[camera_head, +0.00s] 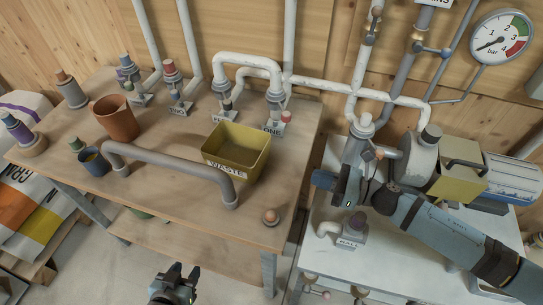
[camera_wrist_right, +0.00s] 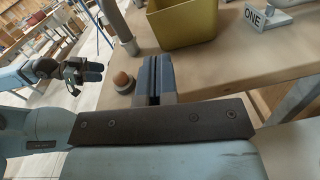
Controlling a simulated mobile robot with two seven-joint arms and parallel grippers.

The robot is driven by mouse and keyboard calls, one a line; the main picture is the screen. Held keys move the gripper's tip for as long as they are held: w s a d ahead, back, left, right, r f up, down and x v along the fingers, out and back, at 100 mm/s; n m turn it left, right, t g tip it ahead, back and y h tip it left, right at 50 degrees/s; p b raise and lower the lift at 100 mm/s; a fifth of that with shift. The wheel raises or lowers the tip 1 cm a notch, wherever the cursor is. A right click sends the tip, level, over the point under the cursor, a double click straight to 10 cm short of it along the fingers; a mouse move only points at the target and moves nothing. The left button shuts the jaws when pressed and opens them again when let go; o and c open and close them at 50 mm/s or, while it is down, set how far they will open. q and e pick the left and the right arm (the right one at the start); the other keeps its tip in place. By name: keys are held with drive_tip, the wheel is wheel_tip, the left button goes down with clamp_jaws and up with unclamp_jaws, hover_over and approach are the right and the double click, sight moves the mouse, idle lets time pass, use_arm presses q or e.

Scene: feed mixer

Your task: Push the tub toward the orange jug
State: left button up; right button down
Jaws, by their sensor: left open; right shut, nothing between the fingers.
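The tub (camera_head: 226,172) is a yellow open box labelled WASTE, upright on the wooden table, right of centre. It also shows at the top of the right wrist view (camera_wrist_right: 182,22). The orange jug (camera_head: 116,120) stands on the table to the left of the tub, with a grey rail between them in front. My right gripper (camera_head: 322,180) is shut and empty, to the right of the tub and apart from it; its closed fingers (camera_wrist_right: 157,72) point toward the table in the wrist view. My left gripper (camera_head: 177,273) is open and empty, low in front of the table.
The raised grey rail (camera_head: 175,165) runs along the table front. A small egg-like knob (camera_head: 271,217) sits near the front right corner. A blue cup (camera_head: 94,162) stands near the jug. Pipes and labelled valves (camera_head: 275,122) stand behind the tub.

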drive_tip(key=w+a+p, duration=0.1)
drive_tip(key=a, duration=0.2)
drive_tip(key=w+a+n+p, duration=0.1)
drive_tip(key=w+a, duration=0.1)
drive_tip(key=a, duration=0.2)
drive_tip(key=w+a+n+g+p, duration=0.1)
drive_tip(key=w+a, duration=0.1)
drive_tip(key=a, duration=0.2)
drive_tip(key=shift+w, duration=0.25)
use_arm(q)
drive_tip(key=shift+r+p, duration=0.3)
drive_tip(key=shift+r, duration=1.15)
use_arm(e)
drive_tip(key=shift+w+a, duration=0.3)
drive_tip(key=shift+a, duration=0.35)
use_arm(q)
drive_tip(key=shift+f, duration=0.1)
use_arm(e)
drive_tip(key=shift+f, duration=0.1)
